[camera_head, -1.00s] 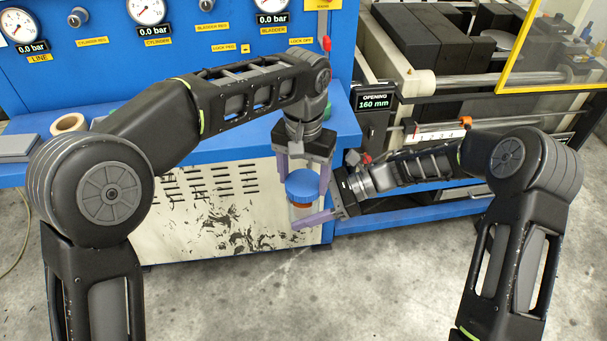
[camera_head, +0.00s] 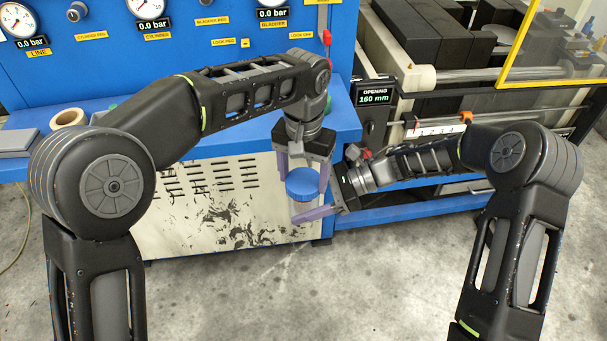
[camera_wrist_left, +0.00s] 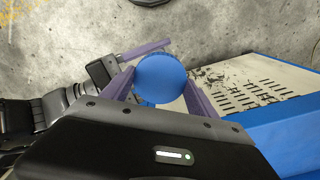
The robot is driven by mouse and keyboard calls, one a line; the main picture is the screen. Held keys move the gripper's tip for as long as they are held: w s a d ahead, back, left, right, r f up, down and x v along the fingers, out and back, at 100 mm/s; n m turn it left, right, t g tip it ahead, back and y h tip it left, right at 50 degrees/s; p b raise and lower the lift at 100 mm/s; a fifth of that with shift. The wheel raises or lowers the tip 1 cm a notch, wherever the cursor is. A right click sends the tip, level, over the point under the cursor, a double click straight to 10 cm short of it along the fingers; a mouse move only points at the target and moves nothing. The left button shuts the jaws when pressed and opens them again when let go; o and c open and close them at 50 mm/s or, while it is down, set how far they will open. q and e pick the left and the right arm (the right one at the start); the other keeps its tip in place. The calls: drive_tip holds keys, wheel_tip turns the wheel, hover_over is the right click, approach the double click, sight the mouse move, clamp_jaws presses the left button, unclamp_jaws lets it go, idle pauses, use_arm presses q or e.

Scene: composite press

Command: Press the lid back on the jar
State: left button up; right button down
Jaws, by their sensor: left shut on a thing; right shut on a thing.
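The blue round lid (camera_head: 302,183) is in the middle of the head view, held in the air in front of the blue bench. My left gripper (camera_head: 304,188) comes down from above, with one purple finger on each side of the lid. My right gripper (camera_head: 313,211) comes in from the right, lower down, shut on the jar just under the lid. The jar is almost wholly hidden by the lid and the fingers. In the left wrist view the lid (camera_wrist_left: 161,78) sits between the left fingers and covers the jar. I cannot tell whether the lid is fully seated.
The blue bench (camera_head: 225,147) with its pale vented front panel (camera_head: 215,205) stands just behind the grippers. A press with an opening display (camera_head: 377,92) stands at the right. A tape roll (camera_head: 69,117) lies on the bench at the left. The grey floor (camera_head: 290,295) in front is clear.

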use_arm(q)
drive_tip(key=shift+f, duration=0.6)
drive_tip(key=o, duration=1.4)
drive_tip(key=shift+c, duration=0.2)
drive_tip(key=shift+r, duration=0.1)
drive_tip(key=shift+r, duration=3.65)
